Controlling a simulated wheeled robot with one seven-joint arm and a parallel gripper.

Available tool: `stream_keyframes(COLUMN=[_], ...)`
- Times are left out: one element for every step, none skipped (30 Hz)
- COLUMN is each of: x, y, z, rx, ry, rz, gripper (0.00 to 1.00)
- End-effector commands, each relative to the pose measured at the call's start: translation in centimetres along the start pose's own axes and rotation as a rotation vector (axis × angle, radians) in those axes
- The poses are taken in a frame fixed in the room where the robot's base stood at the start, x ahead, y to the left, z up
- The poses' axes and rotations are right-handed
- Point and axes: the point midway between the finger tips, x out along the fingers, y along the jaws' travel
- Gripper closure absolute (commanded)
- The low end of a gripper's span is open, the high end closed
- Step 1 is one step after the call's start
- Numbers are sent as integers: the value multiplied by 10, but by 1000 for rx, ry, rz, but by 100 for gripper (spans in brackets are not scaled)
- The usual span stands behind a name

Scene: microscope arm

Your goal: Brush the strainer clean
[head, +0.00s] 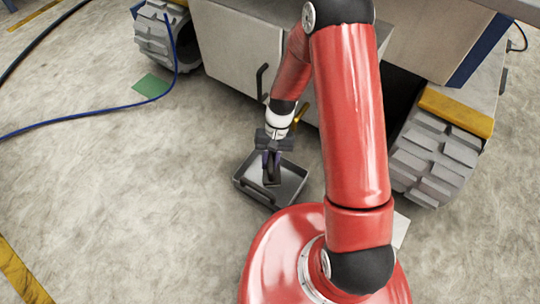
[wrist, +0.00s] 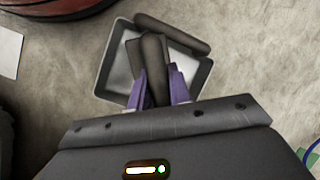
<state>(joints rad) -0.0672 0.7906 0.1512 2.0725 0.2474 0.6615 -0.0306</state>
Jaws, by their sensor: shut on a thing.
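My gripper (head: 272,160) points down over a dark grey tray (head: 294,176) on the floor. In the wrist view its purple fingers (wrist: 158,88) are shut on a dark, long, rounded tool (wrist: 153,58), which may be the brush. The tool's lower end reaches over the tray (wrist: 104,76), and I cannot tell whether it touches anything. A second dark, rounded bar (wrist: 172,34) lies slantwise across the tray's edge, on its near side in the head view (head: 257,192). I cannot tell whether this bar is the strainer. No mesh shows clearly.
A blue cable (head: 95,122) and a green patch (head: 151,86) lie at left. The concrete floor left of the tray is free.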

Motion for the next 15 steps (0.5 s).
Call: stream_keyframes(x=[3,3,3,3,3,3,3,3,3,3,2,2,2,1,0], y=[1,1,2,2,2,2,2,2,2,2,2,2,2,2,1], z=[0,1,1,1,0,0,0,0,0,0,0,-1,-2,-4,-5], rx=[1,1,1,1,1,1,2,2,2,2,2,2,2,2,2], ry=[-1,0,0,0,0,0,0,0,0,1,1,1,1,0,0], rz=[1,1,1,1,1,1,1,1,1,1,1,1,1,1,1], gripper=[100,100,100,100,100,100,100,100,100,100,100,100,100,100,100])
